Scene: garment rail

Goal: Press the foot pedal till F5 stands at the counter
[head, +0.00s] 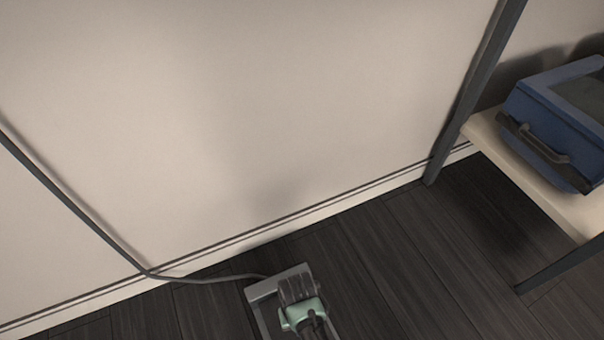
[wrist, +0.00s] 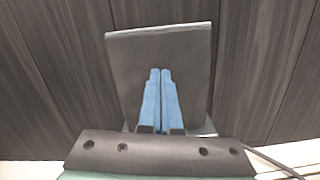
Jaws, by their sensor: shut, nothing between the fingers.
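The foot pedal (head: 262,291) is a grey unit on the dark floor near the wall, at the bottom of the head view. In the wrist view its flat dark grey plate (wrist: 160,45) fills the middle. My gripper (wrist: 160,72) is shut and empty, its two blue fingers side by side over the plate. I cannot tell whether the fingertips touch the plate. In the head view my mint-green wrist is over the pedal and hides part of it. The counter, F5 and the garments are in neither view.
A grey cable (head: 205,280) runs from the pedal along the floor and up the wall (head: 220,120) at left. The floor (head: 400,260) between pedal and rack is clear.

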